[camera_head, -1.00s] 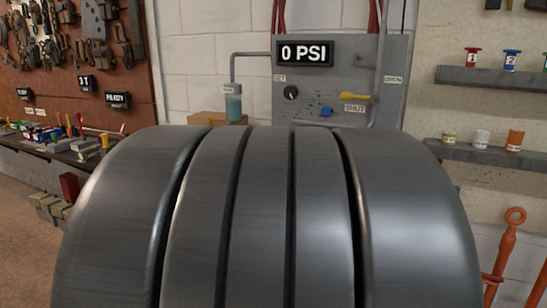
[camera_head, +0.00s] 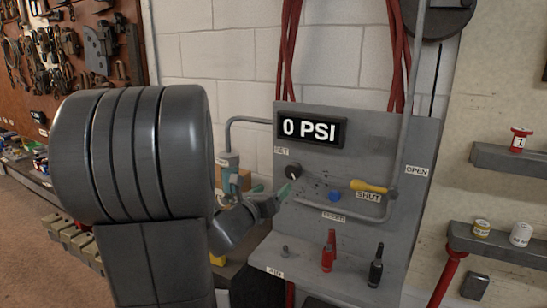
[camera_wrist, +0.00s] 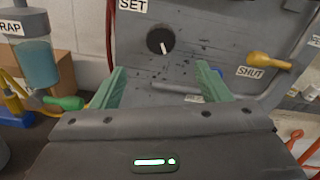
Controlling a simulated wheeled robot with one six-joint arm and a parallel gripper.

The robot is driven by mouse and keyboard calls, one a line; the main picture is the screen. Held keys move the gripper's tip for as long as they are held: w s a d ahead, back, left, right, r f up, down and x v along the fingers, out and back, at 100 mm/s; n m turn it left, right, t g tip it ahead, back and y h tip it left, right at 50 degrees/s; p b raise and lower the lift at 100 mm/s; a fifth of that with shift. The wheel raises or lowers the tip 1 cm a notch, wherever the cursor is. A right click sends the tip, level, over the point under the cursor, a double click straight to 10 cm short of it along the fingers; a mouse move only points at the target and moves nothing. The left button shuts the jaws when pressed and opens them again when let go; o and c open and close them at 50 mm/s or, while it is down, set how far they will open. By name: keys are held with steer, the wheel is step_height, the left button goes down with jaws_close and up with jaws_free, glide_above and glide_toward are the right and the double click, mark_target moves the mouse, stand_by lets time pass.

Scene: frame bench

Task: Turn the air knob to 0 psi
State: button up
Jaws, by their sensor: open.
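The air knob (camera_head: 293,171) is a round black dial under the SET label on the grey panel (camera_head: 425,143). In the wrist view the knob (camera_wrist: 160,40) shows a white pointer mark aimed downward. The display (camera_head: 310,129) above it reads 0 PSI. My gripper (camera_head: 272,190) has green fingers and is close to the panel, just below and left of the knob. In the wrist view my gripper (camera_wrist: 160,82) is open and empty, its fingers spread either side of the knob's line. The knob appears beyond the fingertips, apart from them.
A yellow valve lever (camera_head: 370,187) sits right of the knob by the SHUT label, with a blue button (camera_head: 334,197) between. A pipe runs around the panel. Red (camera_head: 329,252) and black (camera_head: 376,267) fittings stand on the lower ledge. A liquid-filled trap (camera_wrist: 37,62) is at left.

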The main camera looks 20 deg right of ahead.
mark_target(291, 172)
steer(key=p+x, duration=0.4)
steer(key=x, duration=0.9)
steer(key=shift+w+d+p, duration=0.15)
steer(key=shift+d+p, duration=0.05)
steer(key=shift+p, duration=0.1)
steer(key=c, duration=1)
